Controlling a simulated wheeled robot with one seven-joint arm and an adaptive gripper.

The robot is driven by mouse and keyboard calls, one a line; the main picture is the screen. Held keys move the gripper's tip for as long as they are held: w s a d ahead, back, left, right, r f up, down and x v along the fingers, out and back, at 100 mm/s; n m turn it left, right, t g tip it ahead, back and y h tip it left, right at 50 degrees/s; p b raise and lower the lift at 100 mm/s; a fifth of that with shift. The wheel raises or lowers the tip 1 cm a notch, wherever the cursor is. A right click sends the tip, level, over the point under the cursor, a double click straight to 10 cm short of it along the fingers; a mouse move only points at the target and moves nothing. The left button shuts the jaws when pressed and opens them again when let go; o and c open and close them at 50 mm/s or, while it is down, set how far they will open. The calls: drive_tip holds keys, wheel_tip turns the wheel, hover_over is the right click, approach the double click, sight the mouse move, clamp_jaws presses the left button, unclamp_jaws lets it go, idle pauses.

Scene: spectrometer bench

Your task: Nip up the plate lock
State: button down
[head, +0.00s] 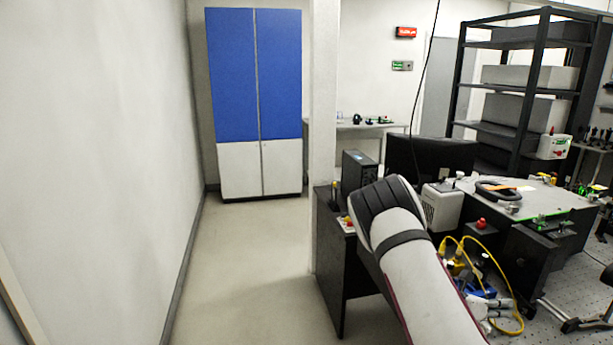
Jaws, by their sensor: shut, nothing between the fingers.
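I cannot make out the plate lock in the head view; at this distance no small part can be picked out as it. My arm rises from the bottom of the picture, and its dark elbow hides part of the bench area behind it.
A bench with a pale top (545,200) stands at right, with a green board (552,219) and a red knob (481,224) nearby. Yellow cables (519,316) loop below. A dark cabinet (331,265) stands left of my arm. The floor (235,260) at left is clear.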

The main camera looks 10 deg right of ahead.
sight(523, 302)
drive_tip(key=b, duration=0.2)
drive_tip(key=w+b, duration=0.1)
drive_tip(key=b, duration=0.1)
drive_tip(key=w+f+b, duration=0.1)
drive_tip(key=b, duration=0.1)
drive_tip(key=shift+w+a, duration=0.15)
drive_tip(key=shift+a, duration=0.1)
drive_tip(key=b, duration=0.2)
drive_tip(key=shift+a+f+b, duration=0.15)
drive_tip(key=shift+f+b, duration=0.05)
drive_tip(key=shift+b, duration=0.2)
drive_tip(key=shift+a+f+b, duration=0.1)
drive_tip(key=shift+b, duration=0.7)
drive_tip(key=shift+s+b, duration=0.2)
drive_tip(key=shift+b, duration=0.15)
drive_tip(key=x, duration=0.1)
drive_tip(key=b+x, duration=0.1)
drive_tip(key=x, duration=0.1)
drive_tip(key=r+x, duration=0.1)
drive_tip(key=shift+w+d+b, duration=0.25)
drive_tip(key=shift+d+b, duration=0.1)
drive_tip(key=shift+d, duration=0.1)
drive_tip(key=shift+r+x, duration=0.2)
drive_tip(key=shift+x, duration=0.75)
drive_tip(key=shift+w, duration=0.1)
